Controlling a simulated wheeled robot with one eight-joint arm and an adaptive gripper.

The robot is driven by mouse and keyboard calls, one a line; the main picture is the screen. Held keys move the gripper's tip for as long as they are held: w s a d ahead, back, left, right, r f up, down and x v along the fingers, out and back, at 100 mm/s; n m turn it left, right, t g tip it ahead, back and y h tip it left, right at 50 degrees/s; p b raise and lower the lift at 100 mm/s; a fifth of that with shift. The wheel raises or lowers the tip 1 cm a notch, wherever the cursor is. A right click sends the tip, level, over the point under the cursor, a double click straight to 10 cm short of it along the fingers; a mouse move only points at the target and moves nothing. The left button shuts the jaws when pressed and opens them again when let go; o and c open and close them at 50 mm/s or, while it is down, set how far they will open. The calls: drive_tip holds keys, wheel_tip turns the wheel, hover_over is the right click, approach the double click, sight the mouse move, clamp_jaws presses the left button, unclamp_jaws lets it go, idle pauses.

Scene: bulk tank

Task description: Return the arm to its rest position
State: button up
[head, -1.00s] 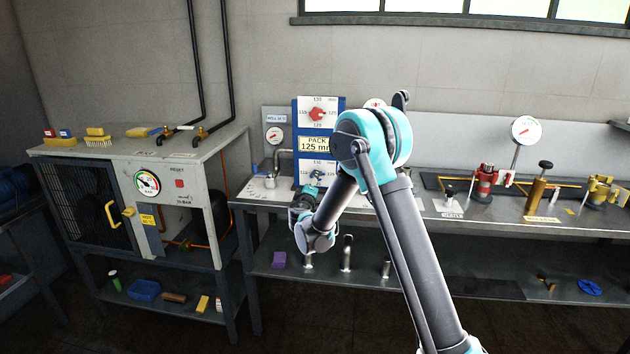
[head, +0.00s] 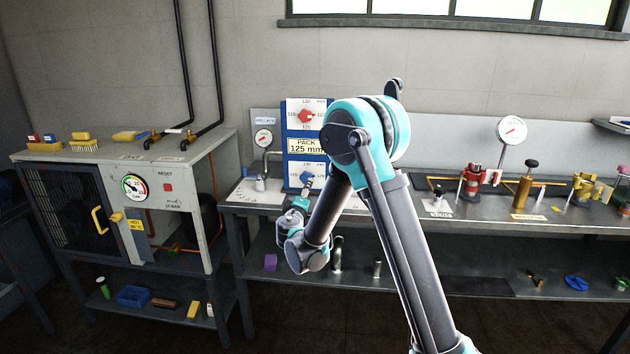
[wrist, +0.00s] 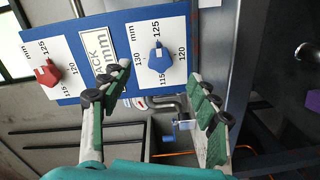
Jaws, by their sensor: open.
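My arm reaches forward from the lower right of the head view, bent at a raised elbow, with its forearm down toward the bench. My gripper (head: 301,203) is small and partly hidden there, just below the lower dial of the blue panel (head: 329,103). In the wrist view my gripper (wrist: 157,75) is open and empty, its two green-padded fingers spread apart. A blue knob (wrist: 159,59) on a white dial shows beyond and between the fingertips, its pointer toward 125. A red knob (wrist: 47,73) sits on the other dial. I see no contact with the panel.
The bench (head: 262,209) runs along the wall, with metal cylinders on its lower shelf. A red fitting (head: 474,183), a brass cylinder (head: 523,188) and a round gauge (head: 511,130) stand to the right. A grey cabinet (head: 190,185) stands left. Open space lies above the bench.

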drive_tip(key=s+d+f+m+g+h, duration=0.1)
drive_tip(key=s+d+m+g, duration=0.3)
drive_tip(key=d, duration=0.5)
drive_tip(key=s+d+f+m+g+h, duration=0.15)
drive_tip(key=s+d, duration=0.35)
drive_tip(key=d, duration=0.5)
drive_tip(key=s+d+m+g+h, duration=0.1)
drive_tip(key=s+d+m+g, duration=0.15)
drive_tip(key=s+d, duration=0.45)
drive_tip(key=s+d+f+m+g+y, duration=0.1)
drive_tip(key=s+d+f, duration=0.1)
drive_tip(key=s, duration=0.5)
drive_tip(key=s+d+f+m+g+y, duration=0.1)
drive_tip(key=s+f+m+g+y, duration=0.1)
drive_tip(key=s, duration=0.6)
drive_tip(key=s+d+f+m+g+y, duration=0.1)
drive_tip(key=s+f, duration=0.3)
drive_tip(key=s, duration=0.4)
drive_tip(key=shift+d+f+m+g+y, duration=0.3)
drive_tip(key=shift+d+m+g+y, duration=0.05)
drive_tip(key=shift+d+m+g, duration=0.4)
